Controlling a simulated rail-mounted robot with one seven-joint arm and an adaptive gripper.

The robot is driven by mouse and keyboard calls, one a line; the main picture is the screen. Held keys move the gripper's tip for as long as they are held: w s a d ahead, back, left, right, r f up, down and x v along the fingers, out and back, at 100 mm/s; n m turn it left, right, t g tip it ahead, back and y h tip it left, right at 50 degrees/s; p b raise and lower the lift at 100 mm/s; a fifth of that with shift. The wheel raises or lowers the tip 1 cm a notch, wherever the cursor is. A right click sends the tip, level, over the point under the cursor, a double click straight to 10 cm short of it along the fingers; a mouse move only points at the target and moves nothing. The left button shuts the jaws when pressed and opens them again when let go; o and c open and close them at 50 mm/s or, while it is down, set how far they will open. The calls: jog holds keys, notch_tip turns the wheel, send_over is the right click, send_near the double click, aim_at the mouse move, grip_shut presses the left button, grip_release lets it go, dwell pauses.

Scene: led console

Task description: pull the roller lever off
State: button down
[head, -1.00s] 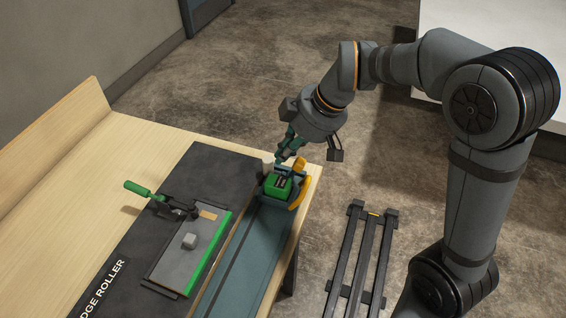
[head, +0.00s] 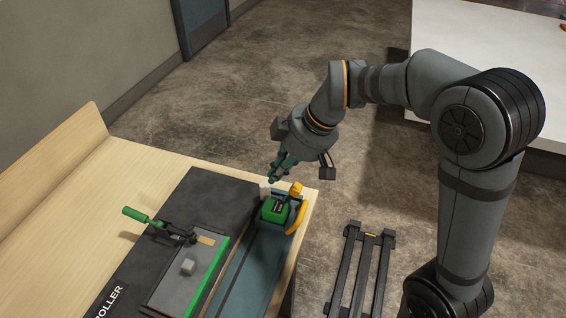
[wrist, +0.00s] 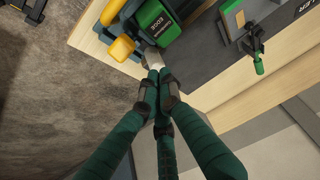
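The edge roller (head: 274,210), a green and black unit, sits at the far right corner of the bench; it also shows in the wrist view (wrist: 157,22). A yellow lever-like part (head: 295,188) stands up at its far side, also seen in the wrist view (wrist: 121,48). A curved orange handle (head: 296,218) runs along its right side. My gripper (head: 273,179) is just beyond and above the roller, pointing down. In the wrist view its green fingers (wrist: 158,78) are drawn together with nothing visible between them. A pale block (wrist: 153,58) shows just past the fingertips; contact is unclear.
A black rack (head: 360,265) stands on the floor at right. A white table (head: 490,60) is behind my arm. The bench's left side is clear.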

notch_tip(320, 180, up, 2)
jog(key=w+a, duration=0.1)
jog(key=a, duration=0.1)
notch_tip(320, 180, up, 7)
send_over(291, 189)
jog(key=shift+w, duration=0.15)
jog(key=shift+f, duration=0.1)
